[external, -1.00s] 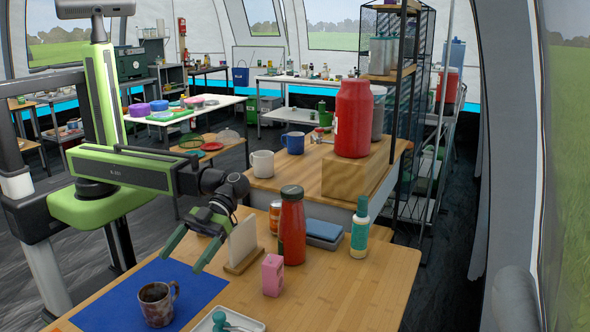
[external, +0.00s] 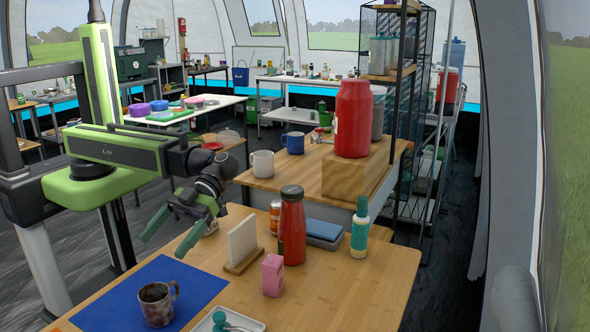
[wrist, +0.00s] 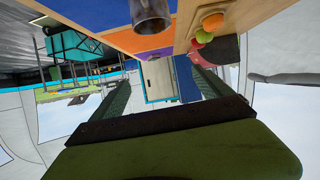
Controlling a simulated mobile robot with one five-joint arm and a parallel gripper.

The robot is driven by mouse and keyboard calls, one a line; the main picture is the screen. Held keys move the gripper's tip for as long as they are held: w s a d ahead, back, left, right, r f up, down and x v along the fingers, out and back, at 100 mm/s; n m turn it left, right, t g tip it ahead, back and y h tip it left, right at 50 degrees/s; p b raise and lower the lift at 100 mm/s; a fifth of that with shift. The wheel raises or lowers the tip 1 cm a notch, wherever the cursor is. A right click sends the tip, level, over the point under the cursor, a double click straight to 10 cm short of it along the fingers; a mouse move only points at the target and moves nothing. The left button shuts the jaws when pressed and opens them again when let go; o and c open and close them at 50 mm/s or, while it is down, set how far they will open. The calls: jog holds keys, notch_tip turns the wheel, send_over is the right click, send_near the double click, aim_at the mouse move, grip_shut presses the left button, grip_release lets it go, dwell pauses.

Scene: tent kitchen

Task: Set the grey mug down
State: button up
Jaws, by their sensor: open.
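A grey mug with brown stains (external: 157,304) stands upright on a blue mat (external: 105,312) at the front left of the wooden table, its handle to the right. My gripper (external: 158,247) is open and empty, above and behind the mug, apart from it, with its fingers pointing down to the left. In the wrist view, my gripper (wrist: 163,70) has its fingers spread with nothing held between them. A grey cylinder (wrist: 151,15) shows at the top of that view; I cannot tell if it is the mug.
A white board in a wooden stand (external: 242,245), a red bottle (external: 292,228), a pink carton (external: 272,275) and a teal-labelled bottle (external: 360,230) stand right of the mat. A white tray (external: 245,323) is at the front edge. The table's right front is clear.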

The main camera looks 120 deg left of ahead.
aim_at(172, 282)
jog(key=f+b, duration=0.2)
jog(key=f, duration=0.1)
jog(key=f+b, duration=0.6)
jog(key=shift+d, duration=0.4)
jog(key=shift+d+r, duration=0.1)
jog(key=shift+d, duration=0.05)
jog(key=b+x, duration=0.2)
jog(key=x, duration=0.3)
jog(key=shift+d, duration=0.1)
jog(key=shift+d+f+b, duration=0.2)
jog(key=shift+d+b, duration=0.15)
jog(key=shift+d, duration=0.15)
jog(key=c, duration=1.7)
jog(key=shift+o, duration=0.2)
notch_tip(172, 282, up, 10)
jog(key=p, duration=1)
jog(key=shift+r, duration=0.2)
